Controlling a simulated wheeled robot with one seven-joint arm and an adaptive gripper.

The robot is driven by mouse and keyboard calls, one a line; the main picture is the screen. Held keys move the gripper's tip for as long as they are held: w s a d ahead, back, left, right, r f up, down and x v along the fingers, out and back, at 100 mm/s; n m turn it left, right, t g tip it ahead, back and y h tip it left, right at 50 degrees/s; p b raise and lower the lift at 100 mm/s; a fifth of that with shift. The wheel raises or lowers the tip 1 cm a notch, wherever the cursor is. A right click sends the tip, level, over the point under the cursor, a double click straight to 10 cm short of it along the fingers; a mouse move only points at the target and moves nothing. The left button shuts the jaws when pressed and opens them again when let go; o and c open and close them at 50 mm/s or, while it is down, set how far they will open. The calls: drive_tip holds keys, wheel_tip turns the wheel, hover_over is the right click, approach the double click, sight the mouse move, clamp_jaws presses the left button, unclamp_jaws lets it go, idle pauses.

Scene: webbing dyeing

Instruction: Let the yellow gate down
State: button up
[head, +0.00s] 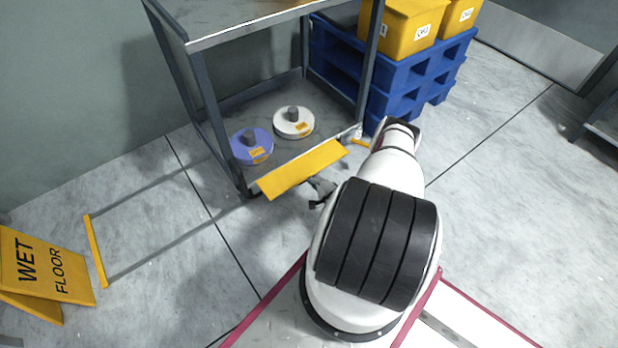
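The yellow gate (302,169) is a flat panel along the front edge of the rack's bottom shelf (277,161). Its angle is hard to judge from above. On the shelf behind it lie a blue-purple roll (247,153) and a white roll (284,126), each with a grey hub and a yellow label. My gripper (318,191) shows as a small dark shape just in front of the gate, near its middle. My own arm hides most of it. I cannot tell whether its fingers are open or shut, or whether they touch the gate.
Rack posts (206,100) flank the shelf. Blue pallets (408,85) carrying yellow bins (403,27) stand behind at right. A yellow wet-floor sign (45,265) stands at left, near a yellow strip (96,251) on the floor. The floor between sign and rack is open.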

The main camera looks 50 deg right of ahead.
drive_tip(key=v, duration=0.7)
drive_tip(key=shift+s, duration=0.15)
